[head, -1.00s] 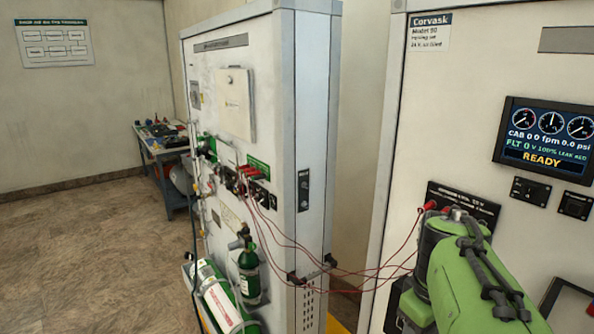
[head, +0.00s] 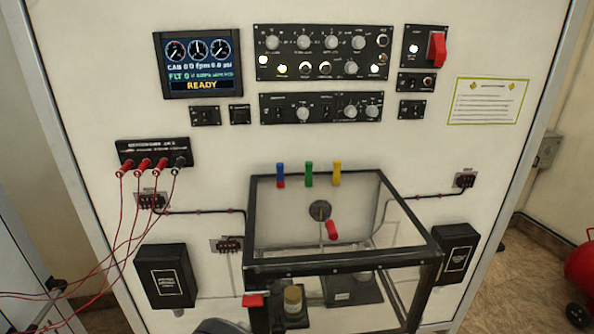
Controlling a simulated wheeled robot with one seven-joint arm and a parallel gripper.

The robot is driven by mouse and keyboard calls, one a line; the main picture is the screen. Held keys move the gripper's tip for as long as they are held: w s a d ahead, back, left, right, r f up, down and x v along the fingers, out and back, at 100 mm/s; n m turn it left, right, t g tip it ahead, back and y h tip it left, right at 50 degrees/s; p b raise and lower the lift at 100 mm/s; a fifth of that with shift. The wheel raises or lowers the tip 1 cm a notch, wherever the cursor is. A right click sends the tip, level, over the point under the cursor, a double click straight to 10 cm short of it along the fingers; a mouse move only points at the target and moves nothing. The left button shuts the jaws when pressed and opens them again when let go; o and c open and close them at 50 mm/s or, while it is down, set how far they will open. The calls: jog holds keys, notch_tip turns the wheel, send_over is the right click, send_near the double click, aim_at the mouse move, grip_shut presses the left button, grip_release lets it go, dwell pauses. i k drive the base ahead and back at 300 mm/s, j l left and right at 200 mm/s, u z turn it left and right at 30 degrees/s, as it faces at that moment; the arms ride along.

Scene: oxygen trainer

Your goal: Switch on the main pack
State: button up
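A white cabinet (head: 210,265) fills the head view, seen from above and in front. A panel (head: 418,33) at its upper right carries a large red switch lever (head: 436,48) and a small lit white lamp. A wide black panel (head: 322,40) of knobs, with several lit lamps, is left of it, and a second knob panel (head: 320,97) is below. Small switch plates (head: 205,115) sit under the display (head: 198,63), which reads READY. The labels are too small to read, so I cannot tell which control is the main pack's. My gripper is out of view.
A clear black-framed box (head: 342,268) juts out from the lower middle, with blue, green and yellow levers (head: 309,174) behind its top. Red leads (head: 102,255) run from sockets at left. A red tank (head: 582,270) stands on the floor at right.

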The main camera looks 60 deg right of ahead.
aim_at(277, 110)
jog(key=z, duration=1.5)
